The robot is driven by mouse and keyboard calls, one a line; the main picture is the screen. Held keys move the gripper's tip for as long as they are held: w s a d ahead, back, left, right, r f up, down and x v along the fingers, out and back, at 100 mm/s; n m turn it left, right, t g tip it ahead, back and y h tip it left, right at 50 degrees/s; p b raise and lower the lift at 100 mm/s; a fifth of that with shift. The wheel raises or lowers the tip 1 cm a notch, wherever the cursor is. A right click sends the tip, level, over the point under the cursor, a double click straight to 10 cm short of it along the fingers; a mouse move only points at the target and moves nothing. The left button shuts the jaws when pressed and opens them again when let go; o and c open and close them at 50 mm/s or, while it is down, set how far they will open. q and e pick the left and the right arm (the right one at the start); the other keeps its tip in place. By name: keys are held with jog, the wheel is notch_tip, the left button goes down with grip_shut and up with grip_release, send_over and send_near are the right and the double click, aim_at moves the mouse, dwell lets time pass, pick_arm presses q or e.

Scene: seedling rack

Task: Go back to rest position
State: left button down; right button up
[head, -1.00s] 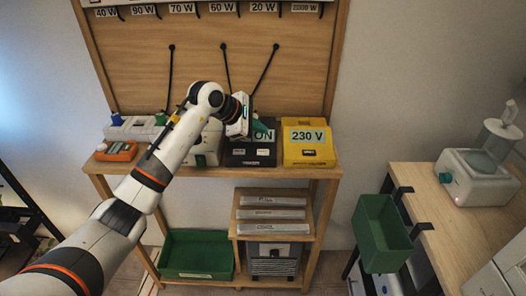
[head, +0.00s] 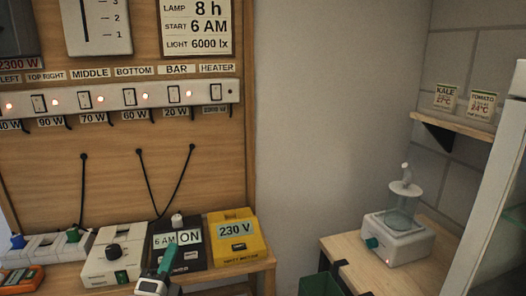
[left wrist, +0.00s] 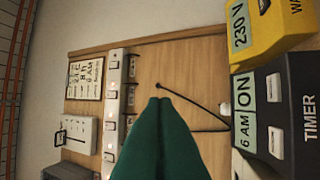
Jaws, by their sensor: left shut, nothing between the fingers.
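My left gripper (head: 168,260) shows at the bottom of the head view, in front of the black timer box (head: 196,257). Its green fingers are closed together and hold nothing. In the left wrist view the shut fingers (left wrist: 160,104) point toward the wooden board, and the timer (left wrist: 290,110) with its "6 AM ON" label is at the right, apart from the fingertips. My right gripper is in neither view.
A yellow 230 V box (head: 238,240) and a white box with a black knob (head: 117,256) flank the timer. A switch strip (head: 115,103) with red lights is above. A white device (head: 397,240) stands on the right bench (head: 345,252).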

pick_arm(q)
jog(key=s+a+f+n+g+y, duration=0.3)
jog(key=s+f+n+g, duration=0.15)
jog(key=f+n, duration=0.2)
jog(key=s+a+f+n+g+y, duration=0.2)
jog(key=s+f+n+g, duration=0.2)
jog(key=s+f+n, duration=0.3)
jog(key=s+d+f+n+g+h, duration=0.2)
jog(key=s+f+g, duration=0.3)
jog(key=s, duration=0.5)
jog(key=s+d+f+n+g+h, duration=0.25)
jog(key=s+f+g, duration=0.3)
jog(key=s, duration=0.35)
notch_tip(320, 180, down, 28)
jog(key=s+y, duration=0.1)
jog(key=s, duration=0.1)
jog(key=s+a+f+g, duration=0.1)
jog(key=s+a+f, duration=0.2)
jog(key=s+f, duration=1.1)
jog(key=shift+s+f+g, duration=0.2)
jog(key=shift+s+g, duration=0.2)
jog(key=shift+s, duration=0.25)
